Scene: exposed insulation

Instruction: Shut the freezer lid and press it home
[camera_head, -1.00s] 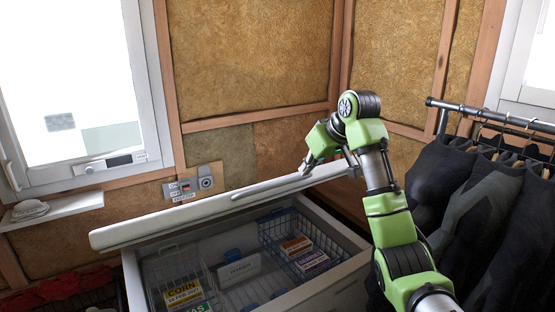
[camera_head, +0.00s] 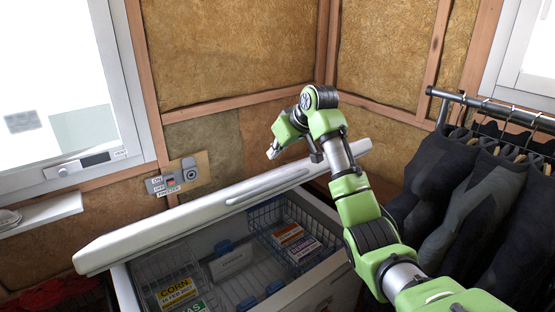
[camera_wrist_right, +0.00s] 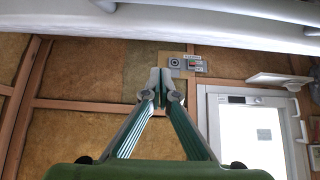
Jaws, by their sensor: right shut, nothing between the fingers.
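The freezer (camera_head: 322,285) is a white chest, open at the top. Its white lid (camera_head: 150,229) is raised at a slant across the back of the opening, with a long grip (camera_head: 268,186) along it. My right gripper (camera_head: 272,153) is shut and empty, above and behind the lid in the head view. I cannot tell from the head view whether it touches the lid. In the right wrist view its fingers (camera_wrist_right: 160,82) are together with nothing between them, and a white lid edge (camera_wrist_right: 160,28) crosses the top, apart from the fingertips. My left gripper is out of view.
Wire baskets (camera_head: 262,216) with food boxes (camera_head: 290,236) and a corn packet (camera_head: 176,292) lie inside the freezer. A switch panel (camera_head: 172,182) is on the wall behind. Dark clothes (camera_head: 470,195) hang on a rack at right. A window and small shelf (camera_head: 40,212) are at left.

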